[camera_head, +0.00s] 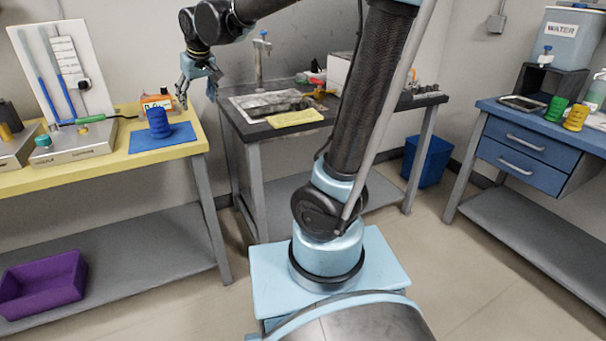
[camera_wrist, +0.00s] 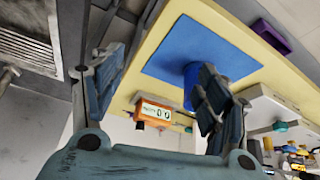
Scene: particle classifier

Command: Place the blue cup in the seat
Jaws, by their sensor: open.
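The blue cup (camera_head: 158,123), with a ribbed side, stands upright on a blue mat (camera_head: 180,139) on the yellow-topped bench at left. In the wrist view, the cup (camera_wrist: 190,82) is partly hidden behind my right-hand finger. My gripper (camera_head: 196,90) is open and empty, above and to the right of the cup and apart from it. Its spread fingers also show in the wrist view (camera_wrist: 158,88). I cannot make out which part is the seat; a grey device (camera_head: 75,143) with a green and a yellow knob stands left of the cup.
An orange display box (camera_head: 156,101) stands just behind the cup. A tall white panel (camera_head: 62,70) with blue tubes rises behind the grey device. A dark table (camera_head: 262,127) with a yellow cloth stands right of the yellow bench (camera_head: 190,118). Green and yellow cups (camera_head: 556,109) are on the right bench.

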